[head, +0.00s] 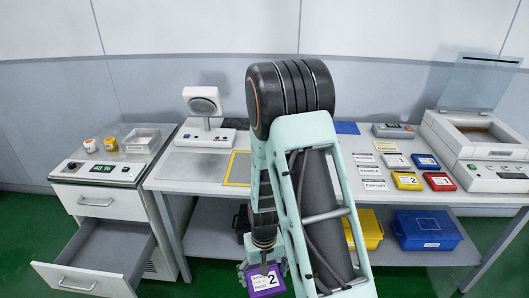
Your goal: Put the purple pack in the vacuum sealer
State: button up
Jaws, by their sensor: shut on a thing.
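The purple pack (268,291) has a white label with a "2". It hangs at the bottom of the head view, in front of the table's front edge. My gripper (263,271) is shut on the pack from above; the fingertips are small and partly hidden. The vacuum sealer (437,128) is the white machine at the right end of the table. Its clear lid (476,84) is raised and its brownish chamber (487,137) is open. My gripper and the pack are well to the left of the sealer and nearer to me.
Yellow (407,181), blue (426,162) and red (439,182) packs lie left of the sealer among printed labels. My arm hides the table's middle. A yellow bin (370,229) and a blue bin (427,230) sit on the lower shelf. An open drawer (88,266) juts out at left.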

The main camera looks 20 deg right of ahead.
aim_at(473, 139)
jog(key=l+z, duration=0.3)
jog(key=l, duration=0.65)
jog(key=l+z, duration=0.35)
jog(key=l, duration=0.65)
jog(key=i+l+z, duration=0.1)
jog(key=l, duration=0.25)
jog(key=i+l, duration=0.1)
jog(key=l, duration=0.2)
jog(key=i+l+z, duration=0.15)
jog(key=l, duration=0.15)
jog(key=i+l+z, duration=0.1)
jog(key=l, duration=0.25)
